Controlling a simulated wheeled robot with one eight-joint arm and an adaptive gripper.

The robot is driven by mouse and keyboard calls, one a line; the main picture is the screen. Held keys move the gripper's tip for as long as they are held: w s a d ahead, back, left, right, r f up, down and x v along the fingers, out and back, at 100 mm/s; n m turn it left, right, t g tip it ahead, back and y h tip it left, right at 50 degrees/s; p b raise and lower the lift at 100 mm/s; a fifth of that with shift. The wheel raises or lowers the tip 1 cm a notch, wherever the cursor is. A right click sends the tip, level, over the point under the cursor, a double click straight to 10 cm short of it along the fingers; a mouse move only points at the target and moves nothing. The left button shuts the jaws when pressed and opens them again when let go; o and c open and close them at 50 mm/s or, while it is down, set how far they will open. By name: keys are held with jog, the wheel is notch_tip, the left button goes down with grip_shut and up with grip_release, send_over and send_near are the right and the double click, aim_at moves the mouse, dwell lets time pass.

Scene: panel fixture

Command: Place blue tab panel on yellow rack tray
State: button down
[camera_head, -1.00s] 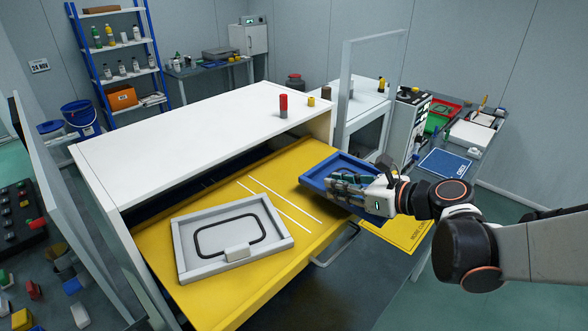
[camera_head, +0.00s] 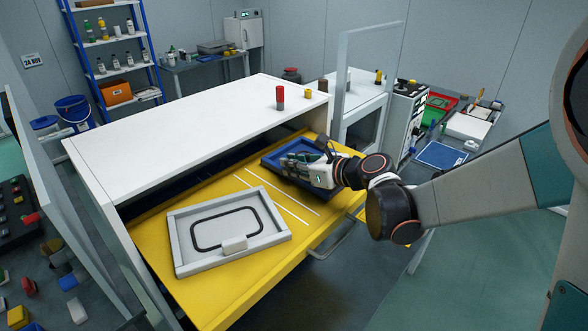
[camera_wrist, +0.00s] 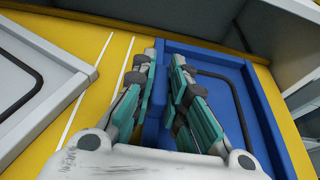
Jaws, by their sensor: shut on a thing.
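The blue tab panel (camera_head: 270,163) is a framed blue panel at the back right of the yellow rack tray (camera_head: 240,310). In the wrist view the panel (camera_wrist: 264,115) lies under and right of my fingers, over the yellow surface. My gripper (camera_head: 289,162) reaches in from the right and is shut on the panel.
A grey framed panel (camera_head: 180,257) with a black loop lies on the tray's front left. White lines (camera_head: 270,186) separate it from the blue panel. A white worktop (camera_head: 180,130) overhangs the back, and a clear upright screen (camera_head: 368,80) stands behind right.

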jog(key=shift+f, duration=0.35)
jog(key=shift+f, duration=0.2)
jog(key=c, duration=1.6)
grip_release()
jog(key=shift+s+r, duration=0.1)
jog(key=shift+r, duration=0.1)
